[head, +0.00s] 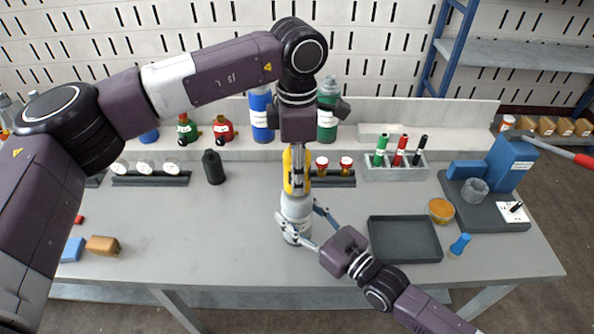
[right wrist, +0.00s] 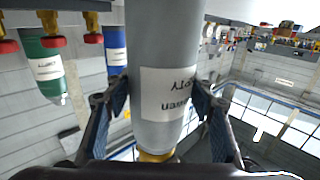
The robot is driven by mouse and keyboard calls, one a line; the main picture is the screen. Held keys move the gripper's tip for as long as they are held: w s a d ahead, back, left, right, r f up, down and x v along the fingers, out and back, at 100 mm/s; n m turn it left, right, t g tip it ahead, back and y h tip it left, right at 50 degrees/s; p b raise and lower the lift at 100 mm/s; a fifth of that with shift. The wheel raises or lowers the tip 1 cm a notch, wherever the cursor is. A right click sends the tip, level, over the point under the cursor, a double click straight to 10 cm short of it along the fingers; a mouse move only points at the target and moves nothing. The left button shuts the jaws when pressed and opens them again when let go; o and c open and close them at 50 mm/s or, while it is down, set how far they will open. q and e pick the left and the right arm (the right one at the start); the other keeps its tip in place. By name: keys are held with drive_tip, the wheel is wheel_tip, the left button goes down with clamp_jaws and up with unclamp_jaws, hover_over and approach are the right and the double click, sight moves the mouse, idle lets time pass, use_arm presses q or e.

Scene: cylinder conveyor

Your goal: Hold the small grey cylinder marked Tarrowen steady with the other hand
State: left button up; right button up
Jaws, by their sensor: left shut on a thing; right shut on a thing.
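The small grey cylinder (head: 297,206) stands upright on the bench near the middle of the head view. In the right wrist view the grey cylinder (right wrist: 165,40) appears upside down; its white label is cut off and shows letters ending in "rowen" and "pty". My right gripper (head: 300,224) is shut around its lower body, with a finger on each side; these fingers also show in the right wrist view (right wrist: 160,95). My left gripper (head: 297,183) points down from above and is shut on a yellow piece (head: 288,168) at the cylinder's top. Its fingers partly hide that piece.
An empty dark tray (head: 405,240) lies right of the cylinder, near an orange dish (head: 440,210) and a blue-handled item (head: 459,245). A black bottle (head: 213,167) and gauge rack (head: 150,179) stand behind left. A marker rack (head: 395,172) is behind right. The front-left bench is mostly clear.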

use_arm(q)
drive_tip(key=n, duration=0.4)
drive_tip(key=shift+n, duration=0.4)
drive_tip(key=shift+n, duration=1.1)
drive_tip(key=n, duration=0.3)
drive_tip(key=shift+n, duration=0.4)
drive_tip(key=shift+n, duration=1.1)
drive_tip(key=o, duration=0.8)
clamp_jaws()
